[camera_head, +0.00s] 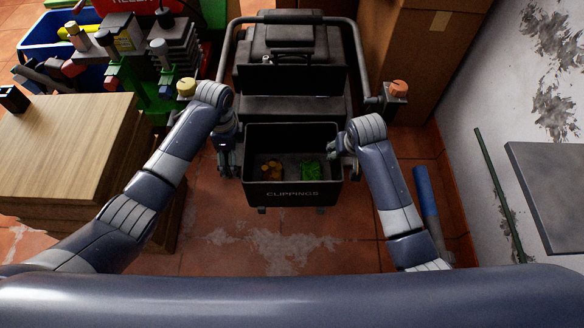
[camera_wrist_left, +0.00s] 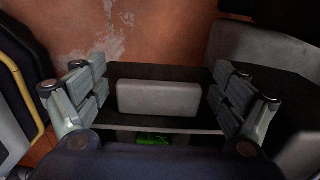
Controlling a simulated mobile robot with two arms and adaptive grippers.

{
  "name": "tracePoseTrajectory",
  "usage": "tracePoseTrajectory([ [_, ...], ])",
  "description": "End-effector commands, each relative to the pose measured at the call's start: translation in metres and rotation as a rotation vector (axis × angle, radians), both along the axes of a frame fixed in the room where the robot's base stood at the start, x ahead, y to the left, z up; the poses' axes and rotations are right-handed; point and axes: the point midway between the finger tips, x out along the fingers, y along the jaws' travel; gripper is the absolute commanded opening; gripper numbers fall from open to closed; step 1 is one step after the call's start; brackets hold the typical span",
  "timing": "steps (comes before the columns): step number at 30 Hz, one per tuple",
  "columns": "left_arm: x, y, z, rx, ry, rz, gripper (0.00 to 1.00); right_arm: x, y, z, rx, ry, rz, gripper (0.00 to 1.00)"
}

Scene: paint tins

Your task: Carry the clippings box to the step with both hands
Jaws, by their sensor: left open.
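The black clippings box (camera_head: 292,195), lettered CLIPPINGS, sits level at the front of a black wheeled machine. It holds orange-brown and green bits. My left gripper (camera_head: 228,160) is beside the box's left wall. In the left wrist view my left gripper (camera_wrist_left: 160,85) is open, its fingers on either side of a pale grey block (camera_wrist_left: 158,98) on the box side; contact is unclear. My right gripper (camera_head: 336,150) is at the box's right wall, its jaws too small to judge. A wooden-topped block (camera_head: 65,140) at the left may be the step.
The machine (camera_head: 290,75) with a grey tube handle stands behind the box. Tools and a blue crate (camera_head: 45,35) crowd the back left. A cardboard box (camera_head: 425,60) and a blue cylinder (camera_head: 426,195) are at the right. The tiled floor (camera_head: 270,245) in front is clear.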

Motion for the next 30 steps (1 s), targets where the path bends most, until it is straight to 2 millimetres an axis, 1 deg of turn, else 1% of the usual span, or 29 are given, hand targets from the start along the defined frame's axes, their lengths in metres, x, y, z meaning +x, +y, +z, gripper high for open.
tracePoseTrajectory([
  [5, 0.000, 0.000, 0.000, 0.000, 0.000, 0.000, 0.90, 0.000, 0.000, 0.000, 0.000, 0.000, 0.000, 0.57],
  [6, 0.000, 0.000, 0.000, 0.000, 0.000, 0.000, 0.81, 0.000, 0.000, 0.000, 0.000, 0.000, 0.000, 0.48],
  [8, 0.000, 0.000, 0.000, 0.000, 0.001, 0.000, 0.67, 0.000, 0.000, 0.000, 0.000, 0.000, 0.000, 0.35],
  [9, 0.000, 0.000, 0.000, 0.000, 0.001, 0.000, 0.58, 0.000, 0.000, 0.000, 0.000, 0.000, 0.000, 0.26],
  [11, 0.000, 0.000, 0.000, 0.000, 0.000, 0.000, 0.45, 0.000, 0.000, 0.000, 0.000, 0.000, 0.000, 0.12],
  [12, 0.000, 0.000, 0.000, 0.000, 0.001, 0.000, 0.36, 0.000, 0.000, 0.000, 0.000, 0.000, 0.000, 0.03],
  [13, 0.000, 0.000, 0.000, 0.000, 0.001, 0.000, 0.29, 0.000, 0.000, 0.000, 0.000, 0.000, 0.000, 0.00],
  [15, 0.000, 0.000, 0.000, 0.000, 0.001, 0.000, 0.16, 0.000, 0.000, 0.000, 0.000, 0.000, 0.001, 0.00],
  [24, 0.000, 0.000, 0.002, -0.001, -0.001, 0.001, 0.16, 0.001, 0.000, 0.003, 0.000, -0.002, 0.001, 0.00],
  [30, 0.000, 0.000, 0.013, 0.000, -0.002, 0.001, 0.16, 0.000, 0.000, 0.013, -0.001, -0.002, 0.002, 0.00],
])
